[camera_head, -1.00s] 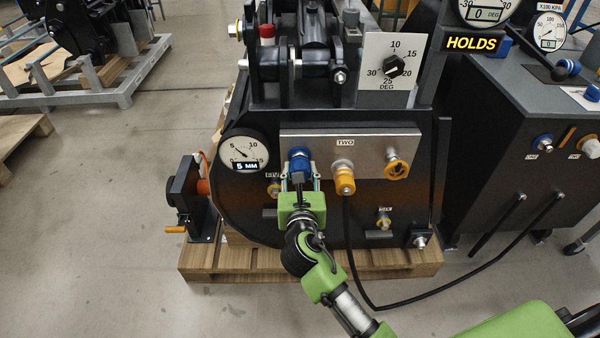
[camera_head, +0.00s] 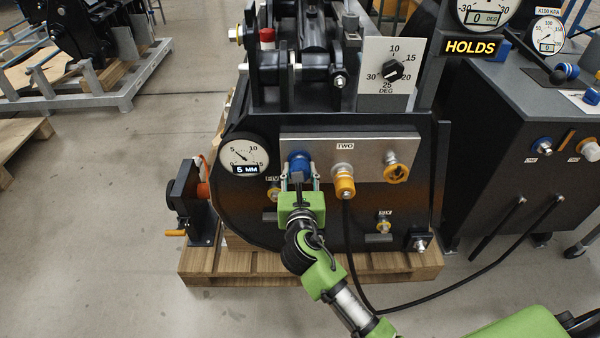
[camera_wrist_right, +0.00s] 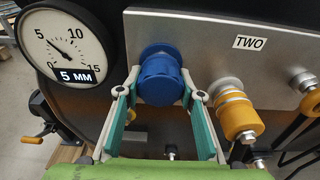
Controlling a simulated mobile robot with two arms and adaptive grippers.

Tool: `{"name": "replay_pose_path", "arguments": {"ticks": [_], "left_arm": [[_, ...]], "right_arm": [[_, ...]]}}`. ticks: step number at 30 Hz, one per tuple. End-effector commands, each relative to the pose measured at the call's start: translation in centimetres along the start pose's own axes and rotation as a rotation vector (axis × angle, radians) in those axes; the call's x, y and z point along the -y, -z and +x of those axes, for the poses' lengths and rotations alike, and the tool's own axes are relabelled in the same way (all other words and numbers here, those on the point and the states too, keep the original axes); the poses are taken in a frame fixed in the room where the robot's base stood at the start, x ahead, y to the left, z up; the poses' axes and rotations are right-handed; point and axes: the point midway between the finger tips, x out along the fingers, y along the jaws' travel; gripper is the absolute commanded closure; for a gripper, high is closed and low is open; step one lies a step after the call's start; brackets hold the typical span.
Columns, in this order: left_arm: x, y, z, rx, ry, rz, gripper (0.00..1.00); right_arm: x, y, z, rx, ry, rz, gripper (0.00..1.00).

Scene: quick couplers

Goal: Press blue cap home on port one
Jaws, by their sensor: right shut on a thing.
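The blue cap (camera_head: 299,164) sits on the port at the left end of the grey port plate (camera_head: 372,139). In the right wrist view the blue cap (camera_wrist_right: 161,82) faces me, with a blue ring behind it against the plate. My right gripper (camera_head: 300,178) is shut on the blue cap, one finger on each side. Its teal-lined fingers also show in the right wrist view (camera_wrist_right: 160,92). The label of this port is hidden from me. Whether a gap remains behind the cap is hard to tell. My left gripper is not in view.
An orange coupler (camera_head: 344,186) with a black hose hangs at the port marked TWO. An orange cap (camera_head: 396,173) is at the plate's right end. A dial (camera_head: 243,157) reading 5 MM is left of the plate. A wooden pallet (camera_head: 300,268) lies under the machine.

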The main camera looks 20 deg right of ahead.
Motion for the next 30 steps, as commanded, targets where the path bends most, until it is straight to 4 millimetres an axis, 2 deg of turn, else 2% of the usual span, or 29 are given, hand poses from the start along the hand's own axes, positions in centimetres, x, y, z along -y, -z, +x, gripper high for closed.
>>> {"name": "replay_pose_path", "arguments": {"ticks": [3, 4, 6, 15, 19, 23, 30], "left_arm": [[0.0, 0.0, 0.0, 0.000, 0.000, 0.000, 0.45], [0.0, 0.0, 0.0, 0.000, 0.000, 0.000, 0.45], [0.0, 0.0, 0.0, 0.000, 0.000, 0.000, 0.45], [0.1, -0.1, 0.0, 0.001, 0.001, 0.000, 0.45], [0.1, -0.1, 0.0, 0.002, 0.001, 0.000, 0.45], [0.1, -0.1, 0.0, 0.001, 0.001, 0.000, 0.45], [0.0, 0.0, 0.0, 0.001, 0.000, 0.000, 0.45]], "right_arm": [[0.0, -0.1, 0.1, 0.002, 0.001, 0.000, 0.81], [0.1, -0.1, 0.1, 0.002, 0.001, 0.000, 0.60], [0.1, -0.1, 0.1, 0.002, 0.001, 0.000, 0.46], [0.0, -0.1, 0.1, 0.002, 0.001, 0.000, 0.46], [0.0, -0.1, -0.7, 0.002, 0.000, 0.000, 0.46], [0.0, 0.0, -2.7, 0.001, -0.001, 0.000, 0.46], [0.0, 0.1, -7.9, 0.000, -0.001, 0.000, 0.46]]}}
